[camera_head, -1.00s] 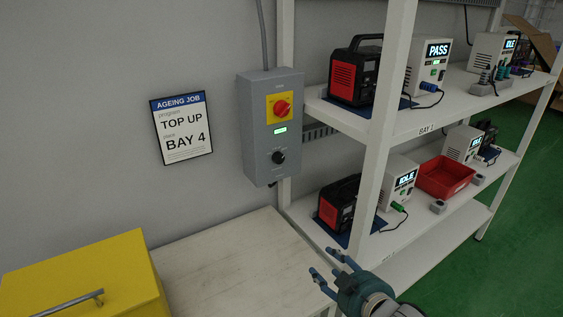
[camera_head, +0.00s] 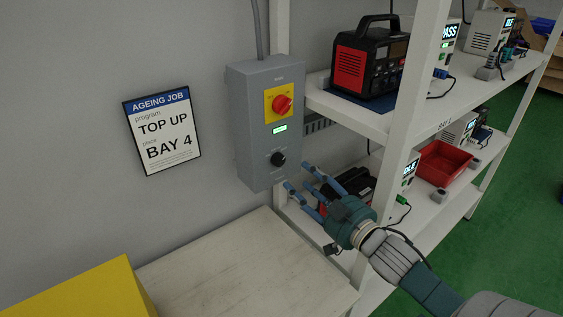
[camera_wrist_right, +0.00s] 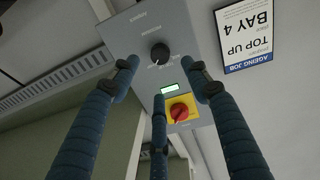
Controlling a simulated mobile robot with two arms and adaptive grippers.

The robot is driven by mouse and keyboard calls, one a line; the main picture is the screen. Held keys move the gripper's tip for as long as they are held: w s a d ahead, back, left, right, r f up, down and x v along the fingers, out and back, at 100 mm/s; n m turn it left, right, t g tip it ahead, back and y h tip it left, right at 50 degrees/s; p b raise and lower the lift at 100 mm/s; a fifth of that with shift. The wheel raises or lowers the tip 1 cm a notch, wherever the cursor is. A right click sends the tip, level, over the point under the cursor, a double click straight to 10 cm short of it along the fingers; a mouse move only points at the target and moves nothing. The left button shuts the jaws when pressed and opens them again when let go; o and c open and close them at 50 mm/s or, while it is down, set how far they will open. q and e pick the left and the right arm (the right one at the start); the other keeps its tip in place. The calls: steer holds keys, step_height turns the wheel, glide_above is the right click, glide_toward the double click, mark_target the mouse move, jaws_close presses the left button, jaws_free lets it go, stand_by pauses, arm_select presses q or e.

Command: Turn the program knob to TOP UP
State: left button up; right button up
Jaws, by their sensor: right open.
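The black program knob (camera_head: 278,159) is on the lower front of a grey control box (camera_head: 246,135) on the wall. Above it are a small lit green display (camera_head: 280,129) and a red rotary switch (camera_head: 282,104) on a yellow plate. My right gripper (camera_head: 305,183) is open and empty, to the lower right of the knob and apart from it. In the right wrist view the knob (camera_wrist_right: 160,53) shows beyond the spread fingers, upside down. Its setting labels are too small to read. A sign (camera_head: 163,131) reads TOP UP and BAY 4. My left gripper is not in view.
A white shelf rack (camera_head: 405,120) stands right of the box, with a red-and-black unit (camera_head: 365,65) and a red bin (camera_head: 445,162). A pale bench top (camera_head: 245,265) is below the box. A yellow case (camera_head: 85,295) is at lower left.

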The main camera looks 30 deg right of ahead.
mark_target(281, 163)
steer(key=w+p, duration=0.1)
steer(key=w, duration=0.4)
steer(key=shift+r, duration=0.15)
steer(key=shift+w, duration=1.2)
steer(key=shift+w+p, duration=0.3)
steer(key=shift+w, duration=0.35)
steer(key=shift+a+f, duration=0.1)
steer(key=shift+f, duration=0.1)
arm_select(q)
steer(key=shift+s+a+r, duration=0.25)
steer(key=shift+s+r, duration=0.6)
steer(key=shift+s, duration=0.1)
arm_select(e)
steer(key=c, duration=1.1)
